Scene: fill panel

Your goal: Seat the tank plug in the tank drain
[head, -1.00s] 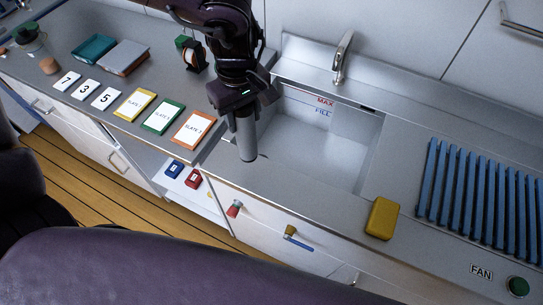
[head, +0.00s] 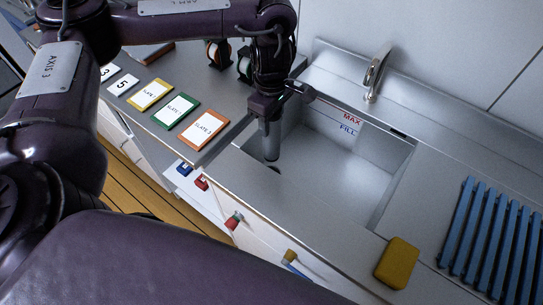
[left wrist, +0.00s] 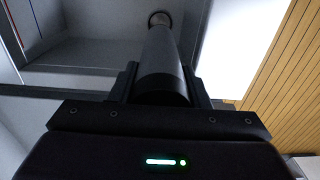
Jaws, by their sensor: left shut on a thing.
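My left gripper (head: 268,112) is shut on the tank plug (head: 271,143), a plain grey cylinder that hangs nearly upright at the left end of the steel tank (head: 345,180). In the left wrist view the gripper (left wrist: 160,88) grips the plug (left wrist: 160,58) by its near end. The tank drain (head: 277,169) shows as a small dark hole just below and right of the plug's lower end. In the left wrist view the drain (left wrist: 160,18) is a round dark ring beyond the plug's far end. I cannot tell whether plug and drain touch. My right gripper is out of view.
The faucet (head: 377,72) stands behind the tank. A yellow sponge (head: 397,263) lies on the front right counter, near a blue rack (head: 490,240). Framed slate cards (head: 176,111) lie left of the tank. My purple arm parts fill the left and bottom foreground.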

